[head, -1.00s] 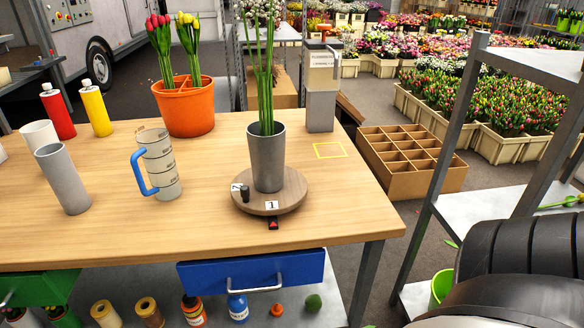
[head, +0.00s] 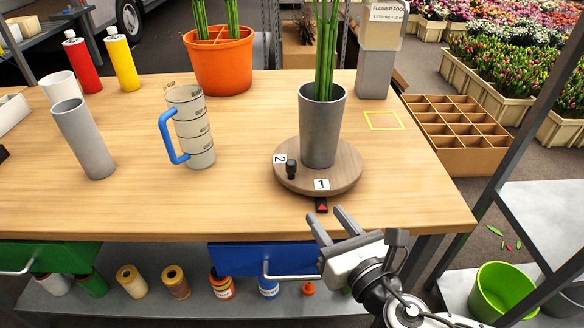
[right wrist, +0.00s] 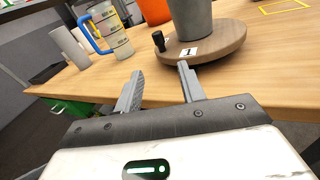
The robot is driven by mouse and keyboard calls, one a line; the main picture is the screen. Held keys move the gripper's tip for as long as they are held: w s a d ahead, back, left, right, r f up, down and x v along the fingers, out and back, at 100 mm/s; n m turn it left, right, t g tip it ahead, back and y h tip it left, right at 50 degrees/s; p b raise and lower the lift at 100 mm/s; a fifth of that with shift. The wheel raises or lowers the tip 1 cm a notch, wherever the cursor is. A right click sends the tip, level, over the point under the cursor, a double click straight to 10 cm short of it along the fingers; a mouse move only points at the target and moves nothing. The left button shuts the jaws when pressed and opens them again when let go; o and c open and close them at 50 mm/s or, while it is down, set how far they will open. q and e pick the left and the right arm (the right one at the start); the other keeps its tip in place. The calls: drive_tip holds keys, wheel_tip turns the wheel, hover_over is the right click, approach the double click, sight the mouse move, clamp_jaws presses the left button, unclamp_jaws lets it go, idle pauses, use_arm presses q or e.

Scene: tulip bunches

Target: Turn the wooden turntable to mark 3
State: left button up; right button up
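The round wooden turntable (head: 345,178) sits near the table's right front. Label 1 faces the front edge, just behind the red triangle pointer (head: 321,206); label 2 is to its left, and no 3 shows. A small black knob (head: 291,169) stands on the rim between the labels. A grey metal vase (head: 321,130) with green stems stands on the turntable. My right gripper (head: 329,223) is open and empty at the table's front edge, just in front of the pointer. In the right wrist view the turntable (right wrist: 212,45) and knob (right wrist: 158,40) are beyond the fingers, apart from them. My left gripper is not in view.
A measuring jug (head: 193,130) with a blue handle and a grey cylinder (head: 84,140) stand left of the turntable. An orange pot (head: 221,68) and a grey dispenser (head: 375,72) stand behind. A blue drawer (head: 235,258) sticks out below the table edge.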

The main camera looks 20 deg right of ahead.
sight(293, 167)
drive_tip(key=shift+n, duration=0.7)
drive_tip(key=w, duration=0.5)
drive_tip(key=w+a+p, duration=0.1)
drive_tip(key=w, duration=0.4)
drive_tip(key=w+a, duration=0.1)
drive_tip(key=w, duration=0.5)
drive_tip(key=shift+r, duration=0.35)
clamp_jaws()
